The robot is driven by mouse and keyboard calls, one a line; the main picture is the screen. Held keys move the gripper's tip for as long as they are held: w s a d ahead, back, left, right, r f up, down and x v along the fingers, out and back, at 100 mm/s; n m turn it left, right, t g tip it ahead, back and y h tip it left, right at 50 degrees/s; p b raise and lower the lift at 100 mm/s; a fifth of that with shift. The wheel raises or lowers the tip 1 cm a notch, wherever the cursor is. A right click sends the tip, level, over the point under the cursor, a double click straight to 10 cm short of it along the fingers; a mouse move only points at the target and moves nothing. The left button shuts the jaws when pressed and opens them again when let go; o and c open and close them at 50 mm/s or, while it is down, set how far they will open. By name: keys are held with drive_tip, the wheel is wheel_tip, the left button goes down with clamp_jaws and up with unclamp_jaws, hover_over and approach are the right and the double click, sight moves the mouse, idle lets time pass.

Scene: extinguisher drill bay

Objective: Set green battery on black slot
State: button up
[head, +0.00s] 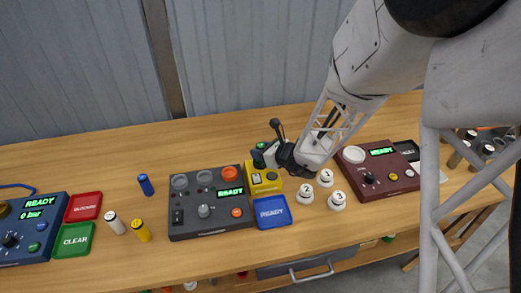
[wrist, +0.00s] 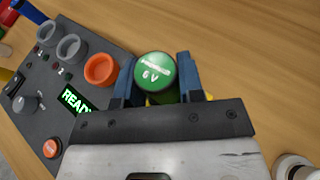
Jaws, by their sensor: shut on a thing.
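The green battery (wrist: 155,72), its round top lettered "6 V", stands between the two blue fingers of my gripper (wrist: 157,80) in the wrist view. My gripper (head: 269,152) is shut on it. In the head view the green battery (head: 258,157) shows just left of the fingers, over the back of a yellow device (head: 265,182). I cannot tell whether it touches that device. The dark grey panel (head: 210,213) to the left has two dark grey round sockets (wrist: 71,47) and an orange one (wrist: 100,69), all apparently empty. No socket shows as clearly black.
Blue (head: 146,185), white (head: 115,223) and yellow (head: 141,231) batteries stand left of the panel. A blue tray (head: 272,212) lies in front of the yellow device. Numbered white knobs (head: 305,194) and a maroon panel (head: 382,180) are to the right. The wooden table behind is clear.

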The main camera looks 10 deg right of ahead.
drive_tip(key=shift+f, duration=0.15)
drive_tip(key=o, duration=0.7)
drive_tip(key=v, duration=1.1)
idle(0.9)
idle(0.7)
